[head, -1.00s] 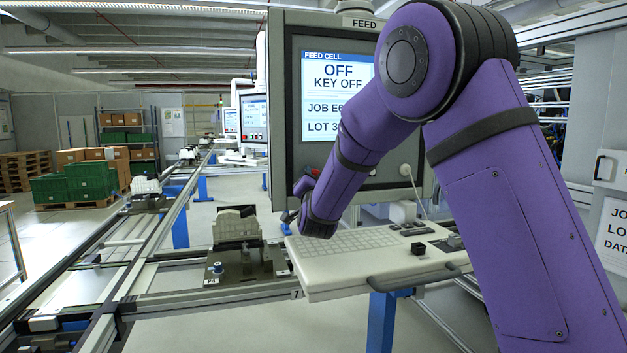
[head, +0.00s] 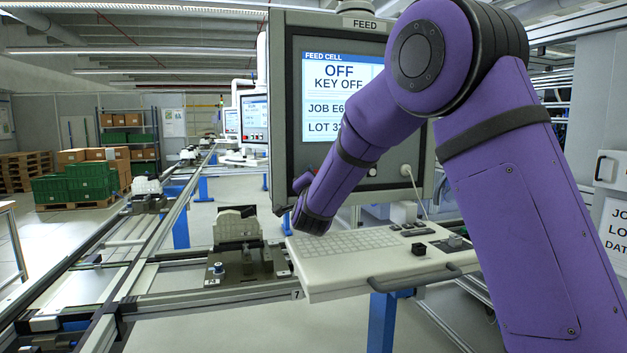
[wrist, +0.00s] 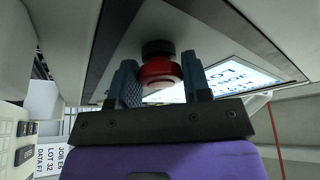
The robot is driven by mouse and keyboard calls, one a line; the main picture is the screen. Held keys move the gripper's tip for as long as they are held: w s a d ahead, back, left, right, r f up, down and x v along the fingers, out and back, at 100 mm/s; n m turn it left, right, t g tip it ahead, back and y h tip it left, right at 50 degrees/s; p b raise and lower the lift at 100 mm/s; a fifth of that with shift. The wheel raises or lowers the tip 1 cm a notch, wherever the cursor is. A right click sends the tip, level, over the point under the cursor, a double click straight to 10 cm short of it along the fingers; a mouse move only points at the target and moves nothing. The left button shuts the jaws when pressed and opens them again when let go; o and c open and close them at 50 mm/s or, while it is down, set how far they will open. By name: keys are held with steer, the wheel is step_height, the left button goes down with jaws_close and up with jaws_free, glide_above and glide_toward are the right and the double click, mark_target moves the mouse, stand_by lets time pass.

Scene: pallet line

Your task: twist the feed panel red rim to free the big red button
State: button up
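The feed panel (head: 281,60) stands in the middle of the head view, labelled FEED, its screen reading OFF and KEY OFF. In the wrist view the red button with its red rim (wrist: 158,72) sticks out from the panel face on a dark collar (wrist: 158,47). The button's cap and rim cannot be told apart. My gripper (wrist: 161,80) has one finger on each side of the red part, both very close to it. Whether they press on it is unclear. In the head view my gripper (head: 302,185) is mostly hidden by my forearm, at the panel's lower left; the button is hidden there.
A keyboard shelf (head: 340,282) with a handle juts out just below my gripper. A white cable (head: 412,182) hangs from the panel's lower right. Conveyor rails with a fixture (head: 237,228) lie to the left. Green crates (head: 75,182) stand far back.

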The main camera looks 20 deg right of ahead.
steer(key=o, duration=0.4)
steer(key=v, duration=1)
steer(key=shift+s, duration=0.4)
steer(key=shift+f, duration=0.15)
